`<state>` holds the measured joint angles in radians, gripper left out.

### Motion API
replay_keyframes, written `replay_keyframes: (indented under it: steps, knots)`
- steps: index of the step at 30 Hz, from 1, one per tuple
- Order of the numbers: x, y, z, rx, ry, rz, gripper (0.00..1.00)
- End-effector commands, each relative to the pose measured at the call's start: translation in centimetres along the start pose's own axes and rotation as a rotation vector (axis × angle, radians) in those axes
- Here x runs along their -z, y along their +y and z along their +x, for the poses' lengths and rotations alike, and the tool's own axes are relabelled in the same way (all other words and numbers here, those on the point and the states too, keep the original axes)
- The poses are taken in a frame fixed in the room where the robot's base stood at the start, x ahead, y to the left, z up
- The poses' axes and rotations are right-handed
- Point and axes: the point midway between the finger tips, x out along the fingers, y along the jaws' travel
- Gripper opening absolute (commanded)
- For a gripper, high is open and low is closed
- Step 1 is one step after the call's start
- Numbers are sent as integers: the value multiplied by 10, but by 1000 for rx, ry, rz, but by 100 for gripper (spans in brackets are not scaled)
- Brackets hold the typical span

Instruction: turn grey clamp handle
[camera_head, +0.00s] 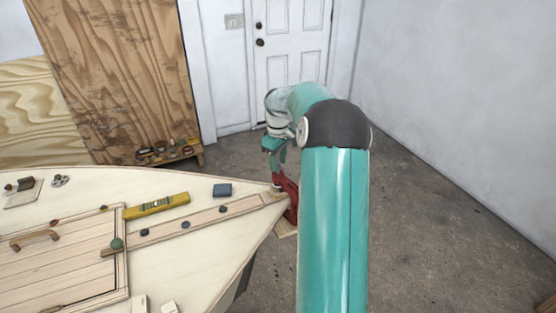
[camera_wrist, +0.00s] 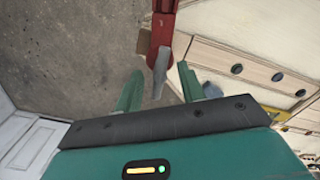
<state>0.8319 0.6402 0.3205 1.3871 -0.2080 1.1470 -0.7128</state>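The clamp's red body (camera_head: 291,200) is at the pointed tip of the plywood hull (camera_head: 225,250) in the head view. In the wrist view the red clamp (camera_wrist: 163,28) comes down from the top edge, and its grey handle (camera_wrist: 159,74) points toward my gripper (camera_wrist: 160,70). My gripper's two teal fingers are spread, one on each side of the grey handle, with gaps to both. In the head view my gripper (camera_head: 273,155) is just above the clamp. The handle is hard to make out there.
On the hull lie a yellow level (camera_head: 156,205), a dark blue block (camera_head: 222,190) and a wooden strip with several dark knobs. A low wooden rack (camera_head: 170,152) with items stands behind. Concrete floor (camera_head: 440,230) to the right is clear.

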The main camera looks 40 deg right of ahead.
Motion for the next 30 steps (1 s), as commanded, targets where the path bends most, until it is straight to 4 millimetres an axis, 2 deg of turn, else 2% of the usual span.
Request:
replay_keyframes:
  steps: [3,9,16,24,30]
  knots:
    - [0,0,0,0,0,0,38]
    - [0,0,0,0,0,0,0]
    - [0,0,0,0,0,-25,0]
    - [0,0,0,-2,-2,-214,0]
    - [0,0,0,-3,-2,-252,0]
